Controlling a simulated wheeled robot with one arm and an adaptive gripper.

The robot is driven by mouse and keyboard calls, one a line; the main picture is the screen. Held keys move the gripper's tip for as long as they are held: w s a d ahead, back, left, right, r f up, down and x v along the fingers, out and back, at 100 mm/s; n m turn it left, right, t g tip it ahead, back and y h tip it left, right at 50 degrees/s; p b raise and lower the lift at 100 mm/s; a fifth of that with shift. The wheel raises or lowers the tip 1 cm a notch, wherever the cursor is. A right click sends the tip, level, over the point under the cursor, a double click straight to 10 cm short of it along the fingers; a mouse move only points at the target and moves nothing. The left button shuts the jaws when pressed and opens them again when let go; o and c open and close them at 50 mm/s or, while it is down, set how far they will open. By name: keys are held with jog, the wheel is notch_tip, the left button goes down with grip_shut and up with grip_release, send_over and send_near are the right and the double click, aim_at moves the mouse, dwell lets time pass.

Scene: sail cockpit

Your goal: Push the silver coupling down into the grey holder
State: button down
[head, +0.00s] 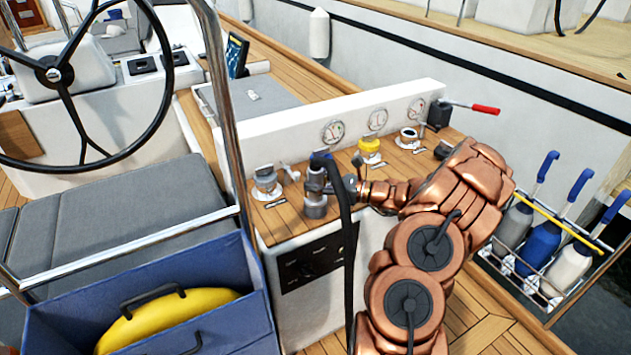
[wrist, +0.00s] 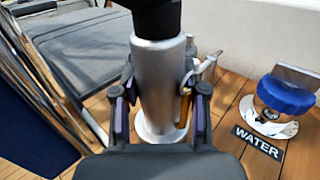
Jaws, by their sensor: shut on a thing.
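The silver coupling (head: 316,177) is an upright metal cylinder on the wooden console top, with a black hose (head: 348,225) running from its top end and hanging down the front. In the wrist view the coupling (wrist: 158,80) fills the middle, below the black hose end (wrist: 157,18). My gripper (wrist: 160,112) is shut on the coupling, one finger on each side. In the head view my gripper (head: 326,188) reaches it from the right. A grey cylindrical part (head: 315,208) shows directly below, apparently the grey holder. I cannot tell how deep the coupling sits in it.
A blue knob (wrist: 286,93) with a WATER label (wrist: 257,142) stands right of the coupling in the wrist view. A yellow cap (head: 369,146) and gauges (head: 333,131) are behind. A red-handled lever (head: 485,109) is at the back right. A blue bin (head: 235,305) stands front left.

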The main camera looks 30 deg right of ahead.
jog(key=c, duration=0.9)
grip_release()
jog(key=shift+p+v, duration=1.85)
jog(key=shift+v, duration=3.65)
